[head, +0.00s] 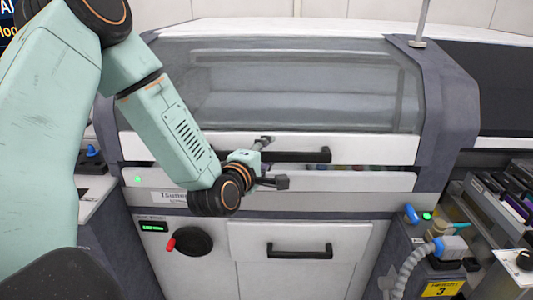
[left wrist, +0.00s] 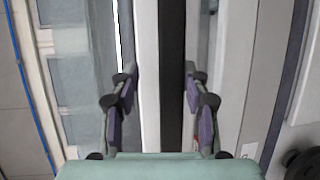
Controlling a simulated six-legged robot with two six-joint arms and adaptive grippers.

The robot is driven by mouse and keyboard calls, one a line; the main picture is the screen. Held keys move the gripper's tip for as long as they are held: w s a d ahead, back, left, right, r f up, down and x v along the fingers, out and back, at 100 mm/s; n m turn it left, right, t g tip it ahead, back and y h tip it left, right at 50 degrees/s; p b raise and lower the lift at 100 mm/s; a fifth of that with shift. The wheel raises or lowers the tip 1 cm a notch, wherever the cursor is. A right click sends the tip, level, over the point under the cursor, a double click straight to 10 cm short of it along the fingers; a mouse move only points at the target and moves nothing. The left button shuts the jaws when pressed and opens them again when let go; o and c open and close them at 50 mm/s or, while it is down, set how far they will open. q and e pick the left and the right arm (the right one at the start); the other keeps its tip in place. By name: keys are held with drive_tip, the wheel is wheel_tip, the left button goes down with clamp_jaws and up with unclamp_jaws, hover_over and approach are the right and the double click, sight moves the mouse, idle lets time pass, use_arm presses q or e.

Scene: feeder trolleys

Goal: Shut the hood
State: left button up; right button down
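The hood (head: 300,90) is a wide clear window with a white lower rim and a long black handle (head: 310,156). A narrow dark gap with small coloured parts shows between this rim and the white panel (head: 370,181) below. My left gripper (head: 273,162) is at the handle, with one finger above the bar and one below. In the left wrist view, the dark handle bar (left wrist: 171,60) runs between the spread fingers of my left gripper (left wrist: 160,80), with space visible on both sides. My right gripper is out of view.
Below the hood are a cabinet door with a black handle (head: 300,250) and a black round knob (head: 193,242). At the right, a feeder trolley (head: 440,250) has a grey hose and blue-ended connectors. A dark-topped machine (head: 500,90) adjoins on the right.

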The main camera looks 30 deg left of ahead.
use_arm(q)
drive_tip(key=v, duration=0.7)
drive_tip(key=shift+s, duration=0.2)
drive_tip(key=shift+s, duration=0.15)
idle(0.4)
idle(0.3)
